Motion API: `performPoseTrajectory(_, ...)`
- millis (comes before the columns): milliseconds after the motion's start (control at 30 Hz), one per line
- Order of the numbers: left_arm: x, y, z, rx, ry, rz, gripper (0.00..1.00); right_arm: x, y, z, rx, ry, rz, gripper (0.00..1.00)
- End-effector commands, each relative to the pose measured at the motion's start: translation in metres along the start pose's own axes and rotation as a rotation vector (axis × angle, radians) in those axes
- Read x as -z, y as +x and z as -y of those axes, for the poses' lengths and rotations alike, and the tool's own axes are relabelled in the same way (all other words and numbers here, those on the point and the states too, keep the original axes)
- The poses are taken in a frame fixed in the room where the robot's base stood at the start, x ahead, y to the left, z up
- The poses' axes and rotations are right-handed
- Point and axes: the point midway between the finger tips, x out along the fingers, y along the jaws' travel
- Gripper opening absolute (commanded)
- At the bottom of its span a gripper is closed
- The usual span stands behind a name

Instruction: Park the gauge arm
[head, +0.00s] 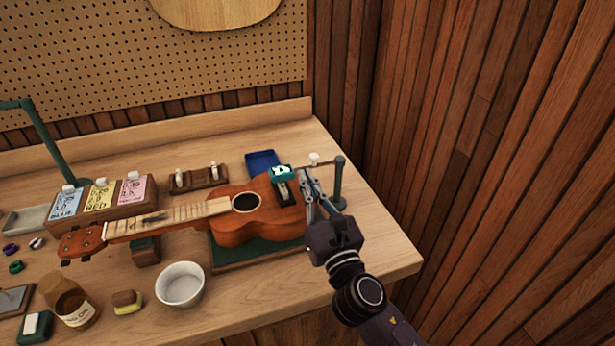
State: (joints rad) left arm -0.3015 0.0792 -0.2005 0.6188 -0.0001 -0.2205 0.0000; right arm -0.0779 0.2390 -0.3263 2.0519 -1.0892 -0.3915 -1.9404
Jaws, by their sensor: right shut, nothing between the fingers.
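The gauge arm (322,162) is a thin bar reaching left from a dark upright post (339,182) at the bench's right end. A white knob (314,158) stands up from it. A teal gauge head (283,173) with a white marking is over the bridge end of the ukulele (262,228); whether it touches the ukulele I cannot tell. My right gripper (306,175) is shut and empty, its fingers just below the knob and left of the post. Whether they touch the arm is unclear. My left gripper is out of view.
The ukulele lies on a green mat (255,255) with its neck on a small support (146,250). A blue tray (262,160) sits behind it. A white bowl (180,284) and a jar (72,303) stand in front. Wooden walls close off the right side.

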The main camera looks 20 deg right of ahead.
Motion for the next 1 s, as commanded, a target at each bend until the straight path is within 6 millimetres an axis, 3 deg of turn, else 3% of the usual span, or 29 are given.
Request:
performPoseTrajectory(433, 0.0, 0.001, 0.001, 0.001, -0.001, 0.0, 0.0, 0.001, 0.004, -0.001, 0.016, -0.002, 0.0, 0.0)
performPoseTrajectory(600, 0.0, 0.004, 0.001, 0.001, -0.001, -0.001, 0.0, 0.003, 0.014, -0.004, 0.11, -0.017, 0.001, 0.0)
performPoseTrajectory(800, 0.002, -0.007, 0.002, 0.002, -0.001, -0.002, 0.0, 0.004, 0.036, -0.006, 0.134, -0.03, 0.001, 0.0)
performPoseTrajectory(1000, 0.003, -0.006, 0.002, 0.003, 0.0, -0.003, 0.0, 0.008, 0.039, -0.006, 0.133, -0.028, 0.0, 0.0)
